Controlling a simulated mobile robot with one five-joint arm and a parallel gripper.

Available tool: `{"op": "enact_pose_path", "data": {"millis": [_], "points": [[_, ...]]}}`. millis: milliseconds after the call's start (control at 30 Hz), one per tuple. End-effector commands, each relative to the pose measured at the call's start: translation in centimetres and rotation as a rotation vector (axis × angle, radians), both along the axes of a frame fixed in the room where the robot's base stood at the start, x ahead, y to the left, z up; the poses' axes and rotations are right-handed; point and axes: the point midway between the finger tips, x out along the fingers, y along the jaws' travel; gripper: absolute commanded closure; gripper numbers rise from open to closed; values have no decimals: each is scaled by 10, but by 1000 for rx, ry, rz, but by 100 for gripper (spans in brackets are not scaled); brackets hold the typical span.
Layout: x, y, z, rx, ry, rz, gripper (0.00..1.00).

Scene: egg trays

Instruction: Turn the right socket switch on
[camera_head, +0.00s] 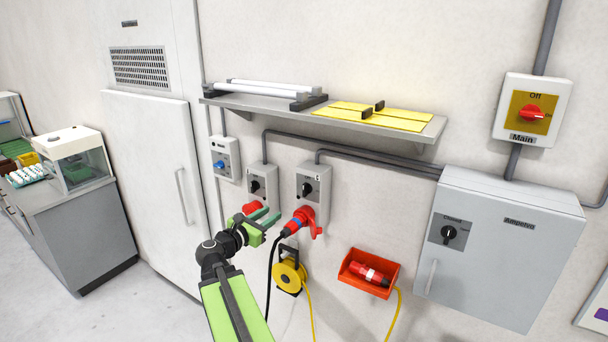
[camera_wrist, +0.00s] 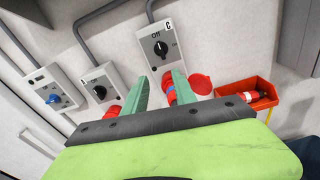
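The right socket (camera_head: 322,176) is a grey wall box with a black rotary switch (camera_head: 306,189) and a red socket below it. In the wrist view the switch (camera_wrist: 161,49) sits under an "Off" label, its handle roughly upright. A red-and-blue plug (camera_head: 297,222) with a black cable is in this socket. My gripper (camera_head: 266,214) is left of and below the switch in the head view. In the wrist view my gripper (camera_wrist: 160,76) has its two green fingers apart and empty, below the switch and not touching it. The plug is partly behind the right finger.
Another socket box (camera_head: 262,178) with a black switch is just left. Further left is a box with a blue knob (camera_head: 219,165). A shelf (camera_head: 425,133) juts out above. A red bin (camera_head: 350,280) and grey cabinet (camera_head: 480,285) are to the right.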

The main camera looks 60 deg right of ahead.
Motion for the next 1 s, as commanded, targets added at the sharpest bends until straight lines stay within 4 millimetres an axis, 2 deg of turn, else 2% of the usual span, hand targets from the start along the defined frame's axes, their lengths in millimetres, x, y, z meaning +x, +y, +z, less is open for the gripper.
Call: {"op": "enact_pose_path", "data": {"millis": [33, 100, 267, 367, 800, 1000], "points": [[-5, -8, 14, -35, 60, 0, 67], [-8, -13, 21, -64, 112, 2, 67], [-8, -18, 21, -70, 126, 1, 67], [-7, -31, 20, -69, 125, 1, 67], [-7, -140, 20, -68, 122, -2, 67], [-8, -176, 20, -67, 121, 0, 67]]}}
